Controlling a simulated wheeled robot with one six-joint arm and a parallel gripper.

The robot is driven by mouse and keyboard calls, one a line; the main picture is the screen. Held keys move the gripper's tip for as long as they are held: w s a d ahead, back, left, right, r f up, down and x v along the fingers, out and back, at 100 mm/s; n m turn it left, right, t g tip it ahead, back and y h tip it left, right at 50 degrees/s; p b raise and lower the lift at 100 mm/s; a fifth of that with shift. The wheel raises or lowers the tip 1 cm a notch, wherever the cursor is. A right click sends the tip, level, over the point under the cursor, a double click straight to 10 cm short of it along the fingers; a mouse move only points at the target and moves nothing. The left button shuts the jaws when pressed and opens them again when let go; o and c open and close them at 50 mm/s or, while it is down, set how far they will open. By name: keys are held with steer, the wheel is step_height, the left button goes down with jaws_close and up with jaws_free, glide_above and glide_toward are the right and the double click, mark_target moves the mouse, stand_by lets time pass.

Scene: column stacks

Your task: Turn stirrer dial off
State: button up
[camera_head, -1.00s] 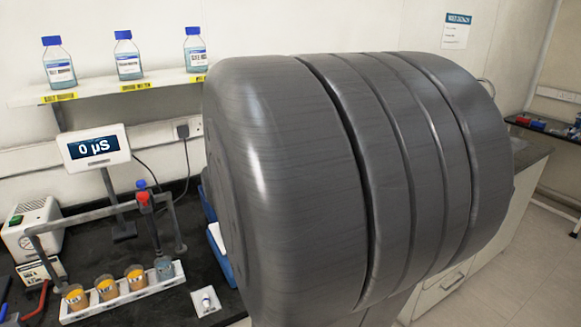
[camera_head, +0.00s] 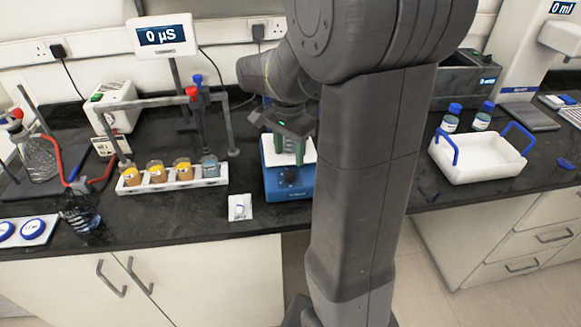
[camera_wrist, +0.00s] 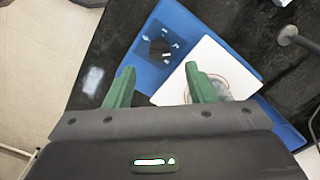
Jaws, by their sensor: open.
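The stirrer is a blue unit (camera_head: 289,190) with a white top plate (camera_head: 273,152), standing on the black bench in the middle of the head view. Its dark round dial (camera_head: 289,174) is on the front. In the wrist view the dial (camera_wrist: 160,47) shows on the blue face with white marks around it; its pointer setting cannot be read. A clear round vessel (camera_wrist: 238,88) is on the white plate, partly hidden by a finger. My gripper (camera_wrist: 160,72) is open and empty, its green fingers apart. In the picture the dial lies beyond the gap between them. Their distance from it cannot be told.
A rack (camera_head: 170,184) of several orange-filled beakers and a metal frame stand left of the stirrer. A small white item (camera_head: 240,206) lies at the bench edge. A white tray (camera_head: 478,172) with blue handles is at right. My arm hides part of the bench.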

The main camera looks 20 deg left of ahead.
mark_target(289, 171)
step_height(289, 171, down, 6)
steer(key=shift+f, duration=0.1)
steer(key=shift+c, duration=0.4)
steer(key=c, duration=0.9)
